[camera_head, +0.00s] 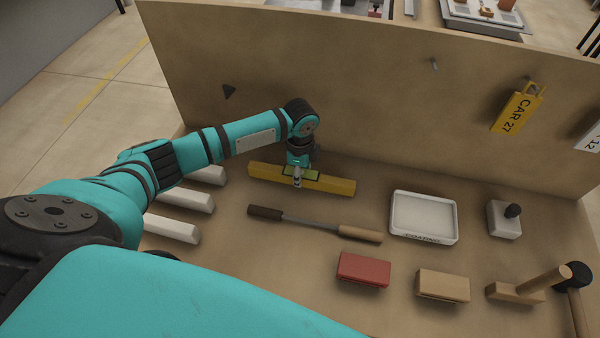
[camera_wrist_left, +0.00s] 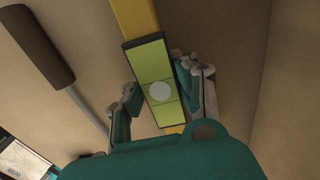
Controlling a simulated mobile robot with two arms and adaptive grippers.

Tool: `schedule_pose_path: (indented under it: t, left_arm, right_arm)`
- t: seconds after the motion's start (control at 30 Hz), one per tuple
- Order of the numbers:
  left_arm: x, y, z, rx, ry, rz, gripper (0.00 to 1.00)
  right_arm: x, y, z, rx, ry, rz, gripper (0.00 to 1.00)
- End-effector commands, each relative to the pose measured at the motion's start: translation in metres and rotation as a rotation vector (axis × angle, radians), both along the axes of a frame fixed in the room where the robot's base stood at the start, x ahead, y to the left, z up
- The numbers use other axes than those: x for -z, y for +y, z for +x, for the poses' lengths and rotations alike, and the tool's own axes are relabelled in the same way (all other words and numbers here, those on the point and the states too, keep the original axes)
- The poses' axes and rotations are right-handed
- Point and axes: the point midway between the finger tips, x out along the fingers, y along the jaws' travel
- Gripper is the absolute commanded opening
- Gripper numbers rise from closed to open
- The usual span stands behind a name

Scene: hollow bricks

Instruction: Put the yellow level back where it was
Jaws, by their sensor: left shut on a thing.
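The yellow level (camera_head: 335,186) is a long bar near the foot of the upright board. In the left wrist view the level (camera_wrist_left: 138,18) shows a green window with a pale round spot between my fingers. My left gripper (camera_head: 298,180) is shut on the level at its middle. The same gripper (camera_wrist_left: 158,100) has one finger on each side of the bar in the wrist view. I cannot tell whether the level touches the table or is held just above it. My right gripper is not in view.
A white tray (camera_head: 455,238), red block (camera_head: 363,269), tan block (camera_head: 442,286) and mallet (camera_head: 575,290) lie to the right. White bars (camera_head: 172,229) lie left. A yellow tag (camera_head: 516,110) hangs on the board (camera_head: 370,80).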

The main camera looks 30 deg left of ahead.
Motion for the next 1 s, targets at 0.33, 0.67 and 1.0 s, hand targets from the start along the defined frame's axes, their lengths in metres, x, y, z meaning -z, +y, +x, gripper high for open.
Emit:
schedule_pose_path:
  t: [0.33,0.67,1.0]
  left_arm:
    - [0.000,0.000,0.000,0.000,-0.001,-0.001,0.54]
    - [-0.006,0.000,0.001,0.001,-0.002,0.000,0.54]
    - [-0.073,0.000,0.001,0.001,-0.004,-0.001,0.54]
  right_arm:
    - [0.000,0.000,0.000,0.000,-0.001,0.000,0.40]
    - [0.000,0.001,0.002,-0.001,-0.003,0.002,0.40]
    - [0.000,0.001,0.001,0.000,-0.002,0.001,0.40]
